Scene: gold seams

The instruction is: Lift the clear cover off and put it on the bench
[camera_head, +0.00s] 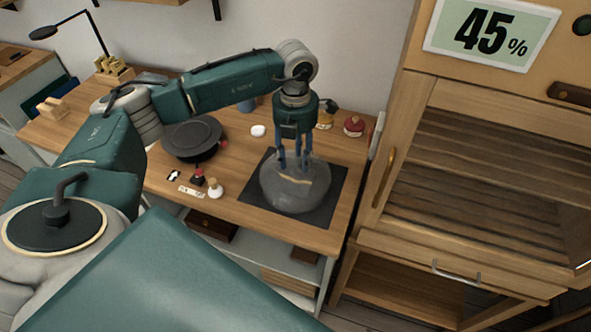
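The clear cover (281,200) is a rounded see-through dome on a dark square mat (318,214) at the right part of the wooden bench (256,233). A pale, gold-toned line shows through it; I cannot make out the thing inside. My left gripper (294,166) points straight down over the cover, with its blue fingers at the top of the dome. The fingers look a little apart, but I cannot tell whether they hold the cover's top. My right gripper is not in view.
A dark round turntable-like object (192,136) stands left on the bench. A wooden cabinet (470,170) with a 45% sign (491,32) stands right of the bench.

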